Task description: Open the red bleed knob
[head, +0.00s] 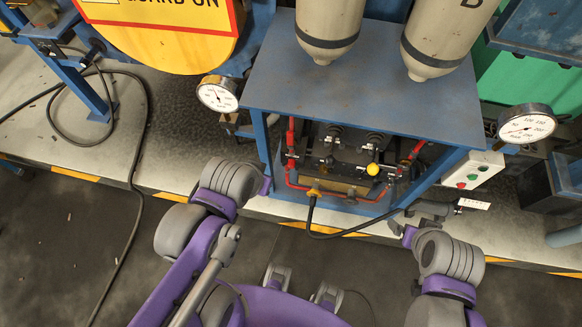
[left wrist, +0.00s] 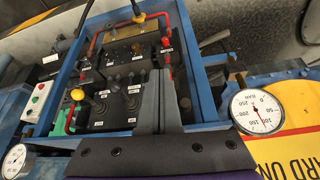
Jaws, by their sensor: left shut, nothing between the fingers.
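A small red part (left wrist: 166,42), which may be the bleed knob, shows beyond my left fingertips in the left wrist view, at the side of the black valve panel (left wrist: 112,75). In the head view, red piping (head: 291,145) runs down the panel's left side; I cannot pick out the knob there for certain. My left gripper (left wrist: 160,78) is shut and empty, its dark fingers pointing at the panel's edge. No contact with the red part is visible. In the head view its fingers are not clear. My right gripper (head: 432,210) is right of the panel; its finger opening is unclear.
The blue frame (head: 262,85) and its top overhang the panel. Gauges (head: 217,93) and (head: 527,124) flank it. A yellow knob (head: 373,169) is on the panel. A black cable (head: 330,235) hangs in front. A white button box (head: 473,169) is at right.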

